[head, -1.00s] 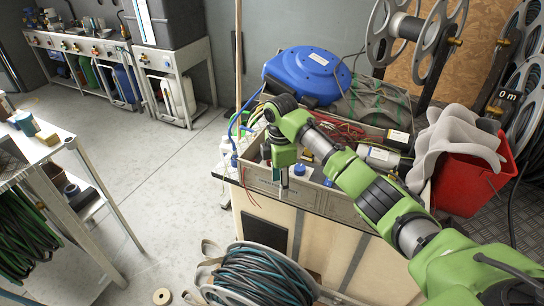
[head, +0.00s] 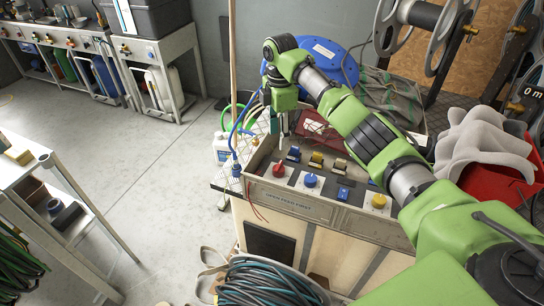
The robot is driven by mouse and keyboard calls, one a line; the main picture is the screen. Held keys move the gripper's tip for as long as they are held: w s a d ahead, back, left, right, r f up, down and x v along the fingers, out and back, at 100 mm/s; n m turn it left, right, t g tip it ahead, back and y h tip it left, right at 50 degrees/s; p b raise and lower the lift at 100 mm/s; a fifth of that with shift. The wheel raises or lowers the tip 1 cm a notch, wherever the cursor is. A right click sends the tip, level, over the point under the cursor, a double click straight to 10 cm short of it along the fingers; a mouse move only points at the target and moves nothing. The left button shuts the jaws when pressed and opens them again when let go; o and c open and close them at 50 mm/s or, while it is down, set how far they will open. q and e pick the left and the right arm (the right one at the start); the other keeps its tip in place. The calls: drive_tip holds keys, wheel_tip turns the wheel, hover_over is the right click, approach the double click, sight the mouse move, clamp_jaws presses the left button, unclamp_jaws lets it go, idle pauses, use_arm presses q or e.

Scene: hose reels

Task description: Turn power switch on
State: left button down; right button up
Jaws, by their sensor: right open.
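A control panel (head: 329,206) sits on top of a pale wooden cabinet in the head view. It carries a red knob (head: 279,170), a blue round knob (head: 310,181), a blue rocker switch (head: 343,193) and a yellow knob (head: 379,202). Behind them are a small blue part (head: 293,154) and two tan ones. Which one is the power switch, and its position, I cannot tell. My right gripper (head: 284,130) points down above the panel's left end, behind the red knob. It is open and empty, apart from the controls. My left gripper is not in view.
A blue hose reel (head: 325,58) lies behind my right arm. A red bin (head: 495,185) with grey cloth (head: 485,140) stands at the right. A coiled hose (head: 265,283) lies below the panel. A white bottle (head: 222,148) is left of the panel.

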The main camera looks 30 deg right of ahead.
hover_over(279, 165)
drive_tip(key=f, duration=0.7)
drive_tip(key=shift+s+a+f+p, duration=0.1)
drive_tip(key=shift+s+f+p, duration=0.1)
drive_tip(key=shift+p, duration=0.2)
drive_tip(key=f, duration=0.3)
drive_tip(key=shift+w+f, duration=0.15)
drive_tip(key=shift+w, duration=0.05)
wheel_tip(279, 165, down, 2)
drive_tip(key=shift+f, duration=0.35)
drive_tip(key=shift+c, duration=0.5)
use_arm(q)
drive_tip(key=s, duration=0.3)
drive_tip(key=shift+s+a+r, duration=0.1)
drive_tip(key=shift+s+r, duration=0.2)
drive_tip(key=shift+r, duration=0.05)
use_arm(e)
drive_tip(key=c, duration=1)
